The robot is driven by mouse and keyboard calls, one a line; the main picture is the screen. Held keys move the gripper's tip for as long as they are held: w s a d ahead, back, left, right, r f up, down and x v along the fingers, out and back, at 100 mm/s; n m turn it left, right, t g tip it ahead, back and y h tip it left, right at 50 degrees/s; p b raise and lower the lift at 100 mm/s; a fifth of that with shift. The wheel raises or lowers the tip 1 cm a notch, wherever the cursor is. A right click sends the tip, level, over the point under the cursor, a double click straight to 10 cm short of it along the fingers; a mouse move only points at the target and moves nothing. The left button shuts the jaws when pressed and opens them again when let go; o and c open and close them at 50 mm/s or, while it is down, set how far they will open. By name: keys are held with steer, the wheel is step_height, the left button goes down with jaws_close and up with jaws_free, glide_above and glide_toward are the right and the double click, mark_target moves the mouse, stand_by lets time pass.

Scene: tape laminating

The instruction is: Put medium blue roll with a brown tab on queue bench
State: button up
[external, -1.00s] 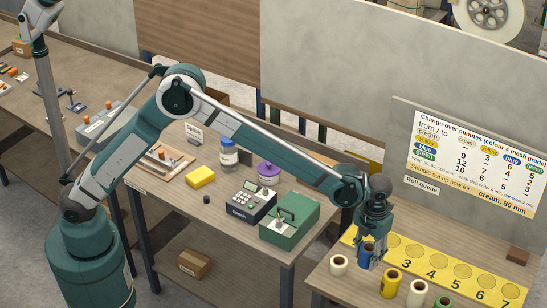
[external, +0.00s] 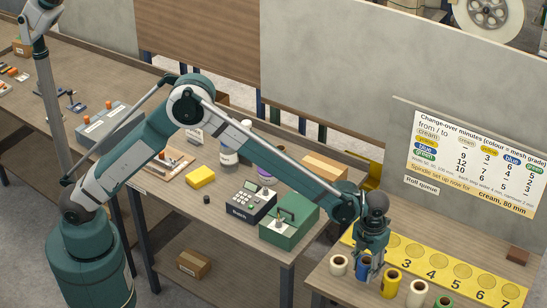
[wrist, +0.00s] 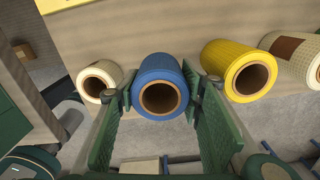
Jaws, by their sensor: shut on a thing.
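My gripper (external: 366,264) is shut on a blue roll (external: 363,273) at the front left of the bench with the numbered yellow strip (external: 432,262). In the wrist view the blue roll (wrist: 160,72) lies between my two fingers (wrist: 160,100), its brown core facing the camera. No brown tab shows on its visible side. The roll is in line between a small cream roll (external: 338,265) and a yellow roll (external: 391,283). I cannot tell whether it touches the bench.
In the wrist view the larger cream roll (wrist: 305,62) has a brown patch. A brown block (external: 517,256) lies at the bench's back right. A change-over board (external: 470,165) stands behind.

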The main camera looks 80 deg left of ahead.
mark_target(368, 278)
steer(key=shift+f, duration=1.5)
steer(key=shift+f, duration=0.15)
steer(key=o, duration=0.6)
step_height(368, 278, up, 12)
steer(key=shift+r+p, duration=0.2)
steer(key=shift+p, duration=0.15)
steer(key=shift+a+r, duration=0.1)
